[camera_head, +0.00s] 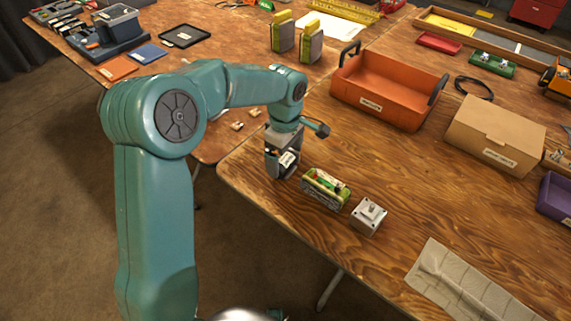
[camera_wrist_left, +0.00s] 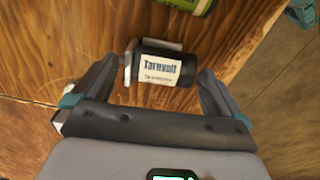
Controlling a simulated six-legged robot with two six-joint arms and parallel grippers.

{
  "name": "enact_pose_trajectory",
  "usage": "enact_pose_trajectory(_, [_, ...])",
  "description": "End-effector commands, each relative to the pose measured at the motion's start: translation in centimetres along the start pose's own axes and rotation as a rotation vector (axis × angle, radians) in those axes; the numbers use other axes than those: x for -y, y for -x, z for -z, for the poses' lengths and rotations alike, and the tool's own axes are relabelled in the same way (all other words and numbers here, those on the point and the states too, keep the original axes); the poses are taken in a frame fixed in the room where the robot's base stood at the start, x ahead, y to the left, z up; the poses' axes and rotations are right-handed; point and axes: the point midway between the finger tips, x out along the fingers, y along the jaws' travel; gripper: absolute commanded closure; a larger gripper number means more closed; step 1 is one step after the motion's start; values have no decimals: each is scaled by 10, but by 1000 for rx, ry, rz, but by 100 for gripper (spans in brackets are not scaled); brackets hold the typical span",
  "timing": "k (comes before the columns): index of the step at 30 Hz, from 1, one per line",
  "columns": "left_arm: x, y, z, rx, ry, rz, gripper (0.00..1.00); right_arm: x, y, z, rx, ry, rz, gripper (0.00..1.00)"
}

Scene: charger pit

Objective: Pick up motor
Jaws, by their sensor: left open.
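The motor (camera_wrist_left: 160,68) is a black cylinder with a white label and a pale metal end plate, lying on its side on the wooden table in the left wrist view. In the head view the motor (camera_head: 288,160) shows in part near the table's front-left edge. My left gripper (camera_head: 281,166) points down over it. Its two open fingers stand on either side of the motor, with a visible gap at the right finger; the left finger is close to the end plate. I cannot tell whether that finger touches. My right gripper is not in view.
A green-framed part (camera_head: 325,188) and a silver square block with a shaft (camera_head: 369,215) stand close to the right. An orange bin (camera_head: 385,92) and a cardboard box (camera_head: 495,136) stand behind. A grey padded mat (camera_head: 462,283) lies front right. The table's front edge is near.

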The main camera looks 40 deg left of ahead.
Motion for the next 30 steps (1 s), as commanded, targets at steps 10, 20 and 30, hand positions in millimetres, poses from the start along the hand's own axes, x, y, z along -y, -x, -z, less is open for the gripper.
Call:
enact_pose_trajectory(10, [0,0,0,0,0,1,62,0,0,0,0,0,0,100])
enact_pose_trajectory(20, [0,5,0,0,0,-1,64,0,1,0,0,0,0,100])
enact_pose_trajectory(30, [-1,62,0,0,0,-6,64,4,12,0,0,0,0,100])
